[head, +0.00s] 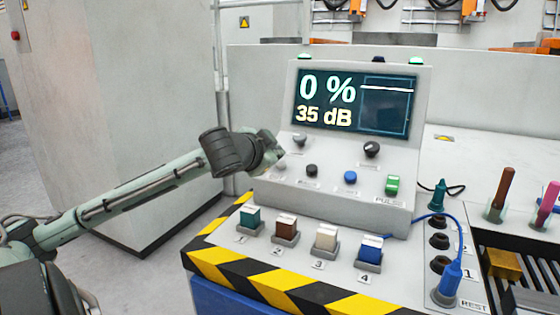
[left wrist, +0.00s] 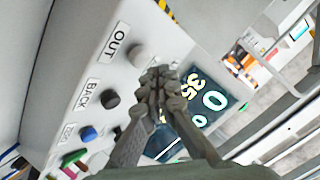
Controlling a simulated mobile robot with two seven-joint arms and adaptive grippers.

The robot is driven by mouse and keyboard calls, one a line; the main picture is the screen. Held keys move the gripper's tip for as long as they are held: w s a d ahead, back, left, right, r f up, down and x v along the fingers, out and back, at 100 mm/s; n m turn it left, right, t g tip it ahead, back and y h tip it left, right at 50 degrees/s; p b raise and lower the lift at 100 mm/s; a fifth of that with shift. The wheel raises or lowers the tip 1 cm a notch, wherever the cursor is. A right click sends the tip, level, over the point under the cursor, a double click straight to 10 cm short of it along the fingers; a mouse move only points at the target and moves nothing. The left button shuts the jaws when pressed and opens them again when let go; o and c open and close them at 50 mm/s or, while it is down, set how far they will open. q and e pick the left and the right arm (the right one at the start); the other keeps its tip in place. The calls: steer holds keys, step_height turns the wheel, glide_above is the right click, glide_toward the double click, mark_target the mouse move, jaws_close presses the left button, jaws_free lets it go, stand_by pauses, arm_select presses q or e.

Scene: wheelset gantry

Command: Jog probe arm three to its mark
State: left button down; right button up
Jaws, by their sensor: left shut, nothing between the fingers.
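A sloped console (head: 275,190) carries a screen (head: 355,103) reading 0 % and 35 dB. Under it are a pale button (head: 281,164), a black button (head: 312,171), a blue button (head: 350,177) and a green PULSE switch (head: 392,185). In the left wrist view the pale button (left wrist: 138,55) is labelled OUT and the black button (left wrist: 110,98) BACK. Numbered blocks stand in front, with cream block 3 (head: 327,237) among them. My left gripper (head: 277,150) is shut and empty by the console's left side, near the OUT button. I cannot make out probe arm three. My right gripper is out of view.
A green plug (head: 439,194) and a blue corded plug (head: 452,275) stand by sockets at the right. Coloured handles (head: 503,190) stand farther right. A tall grey cabinet (head: 125,120) is behind my left arm. A striped edge (head: 270,285) borders the front.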

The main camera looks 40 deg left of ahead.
arm_select(q)
steer(key=r+p, duration=0.1)
steer(key=s+r+p, duration=0.1)
steer(key=r+p, duration=0.1)
steer(key=s+r+p, duration=0.1)
steer(key=shift+d+r+p, duration=0.3)
stand_by(1.6)
